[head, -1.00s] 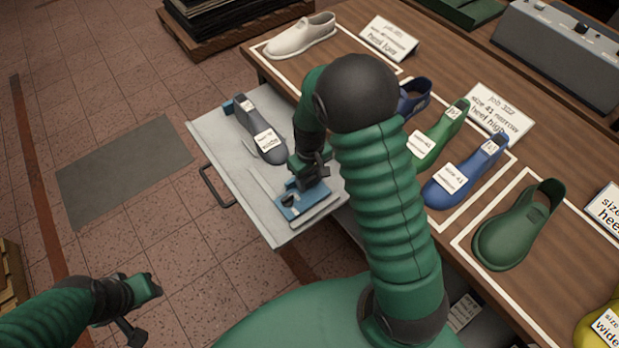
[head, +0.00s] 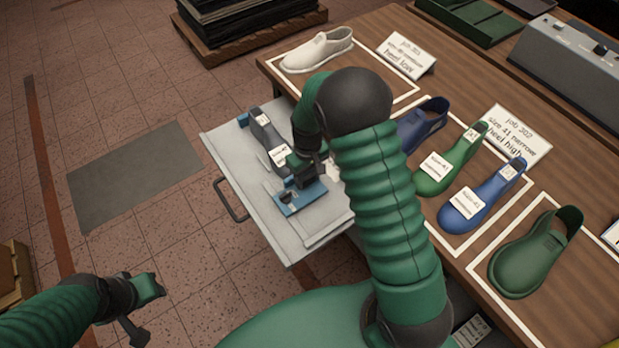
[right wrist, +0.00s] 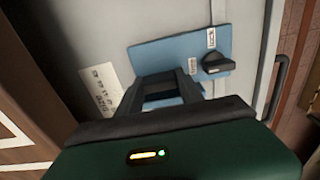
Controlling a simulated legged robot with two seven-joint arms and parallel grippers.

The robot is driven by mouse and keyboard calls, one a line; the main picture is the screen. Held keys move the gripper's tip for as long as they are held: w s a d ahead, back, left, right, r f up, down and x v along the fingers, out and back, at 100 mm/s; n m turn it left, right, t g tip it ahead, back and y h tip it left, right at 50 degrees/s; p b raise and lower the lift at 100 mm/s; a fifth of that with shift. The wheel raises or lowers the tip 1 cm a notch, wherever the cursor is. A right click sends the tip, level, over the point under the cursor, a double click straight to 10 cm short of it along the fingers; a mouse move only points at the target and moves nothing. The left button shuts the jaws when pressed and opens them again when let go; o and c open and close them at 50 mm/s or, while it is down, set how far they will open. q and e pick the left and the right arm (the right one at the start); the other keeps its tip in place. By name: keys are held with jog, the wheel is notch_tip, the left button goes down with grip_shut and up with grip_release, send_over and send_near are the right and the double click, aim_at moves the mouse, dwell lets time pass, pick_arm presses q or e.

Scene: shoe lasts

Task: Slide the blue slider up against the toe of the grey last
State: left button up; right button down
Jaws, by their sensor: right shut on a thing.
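The grey last (head: 262,130) lies in the pulled-out drawer (head: 222,140), its toe pointing toward the blue slider (head: 300,198). The slider is a flat blue plate with a dark knob and small labels, and it also shows in the right wrist view (right wrist: 190,50). My right gripper (head: 306,176) is shut on the blue slider. The slider is close to the toe, but my gripper and arm partly cover that spot, so I cannot tell if they touch. My left gripper (head: 142,305) is far from the drawer at lower left; its jaws are unclear.
A blue block (head: 243,120) sits at the heel end of the last. The drawer handle (head: 230,200) sticks out on the left. A white label (right wrist: 98,88) lies beside the slider. The wooden bench (head: 440,75) holds several lasts, a white shoe (head: 318,50) and cards.

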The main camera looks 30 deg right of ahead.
jog(key=shift+w, duration=0.1)
jog(key=c, duration=0.8)
grip_release()
jog(key=shift+o, duration=0.2)
notch_tip(320, 180, up, 17)
jog(key=p, duration=0.1)
jog(key=shift+f, duration=0.1)
jog(key=s+a+f+t, duration=0.1)
jog(key=s+a+f, duration=0.1)
jog(key=s, duration=0.5)
jog(key=s+a+f+m+t, duration=0.1)
jog(key=s+a+f, duration=0.1)
jog(key=s+a, duration=0.3)
jog(key=shift+s+f+t, duration=0.25)
jog(key=shift+s+t, duration=0.05)
jog(key=shift+s, duration=0.8)
